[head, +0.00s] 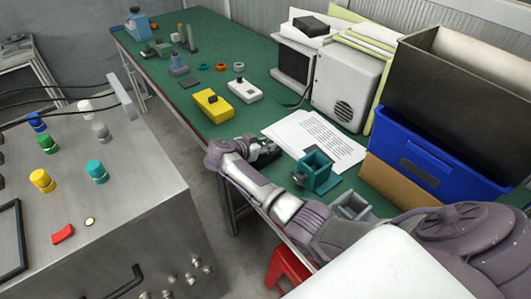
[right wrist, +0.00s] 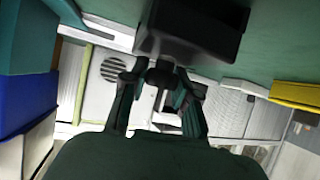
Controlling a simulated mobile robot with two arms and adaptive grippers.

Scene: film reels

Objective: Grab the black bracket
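The black bracket (right wrist: 192,28) is a dark, blocky piece at the top middle of the right wrist view, just at my right gripper's fingertips. My right gripper (right wrist: 158,74) has its two fingers bent inward toward the bracket's lower edge. Dark parts overlap there, so I cannot tell whether the fingers grip it. In the head view my right gripper (head: 266,151) is low over the green table, left of the printed sheets, and the bracket blends with its dark fingers. My left gripper is in neither view.
Printed sheets (head: 322,138) and a teal fixture (head: 316,171) lie close to the right gripper. A yellow box (head: 213,104) and a white box (head: 245,91) stand behind it. A blue bin (head: 425,155) is at the right. The green table (head: 215,50) has clear room further back.

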